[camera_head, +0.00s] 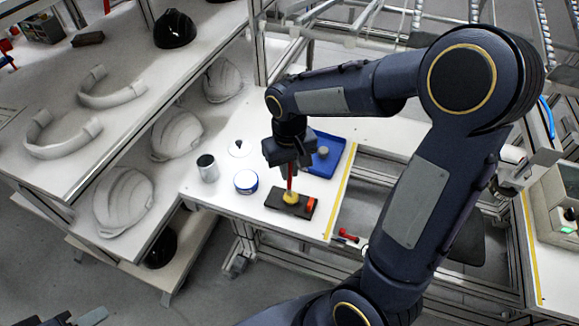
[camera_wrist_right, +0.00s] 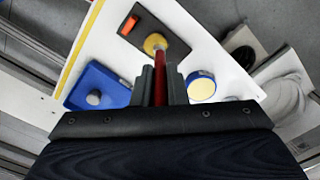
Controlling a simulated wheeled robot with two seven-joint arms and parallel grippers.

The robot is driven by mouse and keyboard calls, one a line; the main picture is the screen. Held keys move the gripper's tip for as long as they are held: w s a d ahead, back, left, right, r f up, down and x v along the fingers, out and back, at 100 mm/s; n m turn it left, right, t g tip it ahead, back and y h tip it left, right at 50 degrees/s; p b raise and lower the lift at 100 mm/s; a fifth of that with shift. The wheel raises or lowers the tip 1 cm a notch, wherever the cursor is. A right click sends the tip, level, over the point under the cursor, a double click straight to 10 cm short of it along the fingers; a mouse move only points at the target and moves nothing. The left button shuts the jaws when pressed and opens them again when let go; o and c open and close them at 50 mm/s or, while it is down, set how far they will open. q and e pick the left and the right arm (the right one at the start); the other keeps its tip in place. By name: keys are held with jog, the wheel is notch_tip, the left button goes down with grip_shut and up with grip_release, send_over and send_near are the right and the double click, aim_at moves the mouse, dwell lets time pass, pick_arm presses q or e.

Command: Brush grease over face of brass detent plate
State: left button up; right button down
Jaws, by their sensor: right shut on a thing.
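The brass detent plate (camera_head: 291,197) is a small yellow disc on a black block (camera_head: 271,200) with an orange piece at one end. It also shows in the wrist view (camera_wrist_right: 154,42). My right gripper (camera_head: 290,165) is shut on the red handle of a brush (camera_wrist_right: 161,88), held upright above the block. The brush's lower end meets the plate in the picture; its bristles are too small to tell, nor can I tell contact. A blue and white tin (camera_head: 246,181) stands left of the block. Only dark parts, possibly my left gripper (camera_head: 82,317), show at the bottom left edge.
A blue tray (camera_head: 340,153) with a grey round piece lies behind the block. A grey cup (camera_head: 207,168) stands left of the tin. White helmet shells (camera_head: 122,202) sit on the shelf at left. A yellow strip (camera_head: 341,203) marks the table's right edge.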

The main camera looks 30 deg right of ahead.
aim_at(290, 188)
jog(key=shift+f+b, duration=1.25)
jog(key=shift+f, duration=0.3)
dwell(0.4)
jog(key=shift+s+d+r, duration=0.1)
jog(key=shift+s+d, duration=0.1)
jog(key=shift+d, duration=0.1)
jog(key=shift+d, duration=0.2)
jog(key=shift+d, duration=0.25)
jog(key=shift+w+d, duration=0.1)
jog(key=shift+d, duration=0.1)
jog(key=shift+w+d, duration=0.1)
jog(key=shift+w+d, duration=0.15)
jog(key=shift+w, duration=0.1)
